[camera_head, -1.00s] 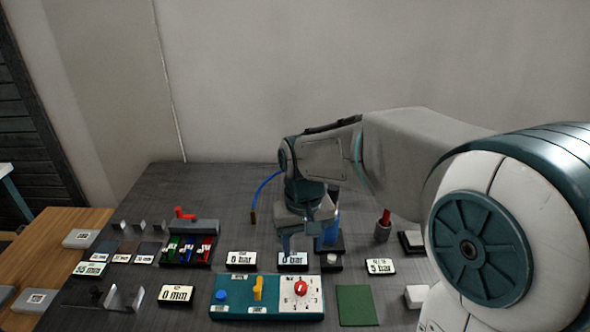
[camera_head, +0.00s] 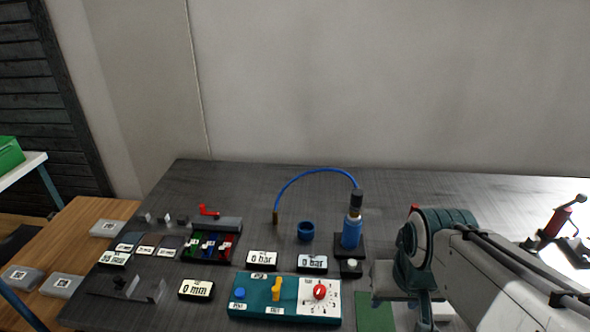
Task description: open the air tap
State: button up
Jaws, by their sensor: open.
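A teal panel (camera_head: 262,292) lies on the dark table. It carries a blue button (camera_head: 239,294), an upright yellow lever (camera_head: 277,289) and a red knob (camera_head: 320,292) on a white dial. The labels by the yellow lever are too small to read surely; the lever looks like the air tap. My gripper (camera_head: 422,308) is at the lower right, pointing down, right of the panel and apart from it. It is open; its fingertips are partly hidden, and I see nothing held.
Behind the panel stand two "0 bar" displays (camera_head: 262,260), a blue cup (camera_head: 305,231) and a blue cylinder (camera_head: 351,232) with a blue hose (camera_head: 315,171). A green mat (camera_head: 375,313) lies right of the panel. A red-handled device (camera_head: 556,224) stands far right.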

aim_at(275, 289)
jog(key=u, duration=2.45)
jog(key=k, duration=1.05)
jog(key=z, duration=2)
jog(key=i, duration=0.5)
jog(key=u, duration=0.05)
